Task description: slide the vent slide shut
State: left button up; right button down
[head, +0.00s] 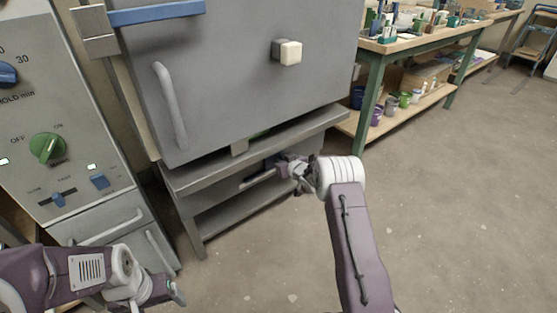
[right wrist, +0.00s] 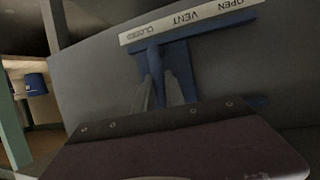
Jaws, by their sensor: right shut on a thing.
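The vent slide (right wrist: 183,62) is blue and sits on a grey panel under a white label strip (right wrist: 190,22) reading OPEN, VENT and CLOSED. In the right wrist view its upright blue part is nearer the word CLOSED than OPEN. My right gripper (right wrist: 160,92) is shut on the vent slide, with its fingers close together around the blue part. In the head view my right gripper (head: 284,166) is at the underside of the kiln, and the slide is hidden there. My left gripper (head: 174,292) is at the lower left, away from the slide; its jaw opening is unclear.
The grey kiln (head: 225,75) with its door handle (head: 170,105) is above my right gripper, on a metal stand (head: 215,215). A control cabinet (head: 70,130) stands at the left. A green workbench (head: 400,60) is at the back right. The floor at right is clear.

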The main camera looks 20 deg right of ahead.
jog(key=c, duration=1.7)
grip_release()
jog(key=shift+s+r+p, duration=0.2)
jog(key=shift+s+p, duration=0.15)
jog(key=shift+p, duration=0.05)
jog(key=p+v, duration=0.4)
jog(key=v, duration=0.4)
jog(key=shift+s, duration=0.15)
